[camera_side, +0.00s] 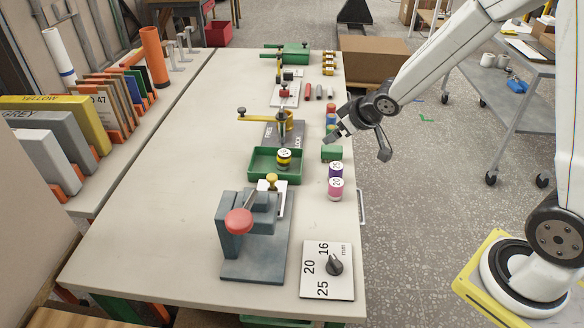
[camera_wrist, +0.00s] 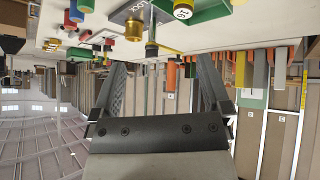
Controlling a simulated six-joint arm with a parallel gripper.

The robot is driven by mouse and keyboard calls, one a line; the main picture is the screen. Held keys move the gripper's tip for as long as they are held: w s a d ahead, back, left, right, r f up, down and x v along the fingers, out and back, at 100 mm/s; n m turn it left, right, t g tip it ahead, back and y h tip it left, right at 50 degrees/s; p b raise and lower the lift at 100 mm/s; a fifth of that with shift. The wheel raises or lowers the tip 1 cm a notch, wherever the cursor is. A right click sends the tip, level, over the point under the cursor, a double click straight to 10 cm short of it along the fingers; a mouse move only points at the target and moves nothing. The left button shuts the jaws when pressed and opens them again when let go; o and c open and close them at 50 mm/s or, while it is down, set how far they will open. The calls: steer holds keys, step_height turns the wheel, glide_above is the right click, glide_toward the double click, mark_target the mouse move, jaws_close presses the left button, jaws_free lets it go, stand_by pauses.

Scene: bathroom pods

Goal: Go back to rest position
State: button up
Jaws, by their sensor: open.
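My gripper (camera_side: 337,131) hangs over the right edge of the worktable, at about mid-length of it. It sits above the small coloured pieces and a green block (camera_side: 331,153). In the wrist view my gripper (camera_wrist: 160,72) shows two dark fingers spread wide apart, with nothing held between them. That view looks upside down, with the table along the top. I cannot tell from the side view how high the fingertips are above the pieces.
The worktable (camera_side: 150,210) holds a green tray (camera_side: 262,178) with a yellow-black piece, a grey press (camera_side: 255,240) with a red knob, purple (camera_side: 335,171) and pink (camera_side: 335,189) cylinders, and a dial plate (camera_side: 318,270). Open floor lies right of the table.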

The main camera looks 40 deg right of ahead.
steer(key=s+a+m+g, duration=0.1)
steer(key=s+a+g, duration=0.1)
steer(key=s, duration=0.6)
steer(key=s+a+f+m+g, duration=0.1)
steer(key=s+a+g, duration=0.1)
steer(key=s, duration=0.7)
steer(key=shift+a+f+g, duration=0.2)
steer(key=shift+f+g, duration=0.1)
steer(key=shift+g, duration=0.4)
steer(key=shift+w, duration=0.1)
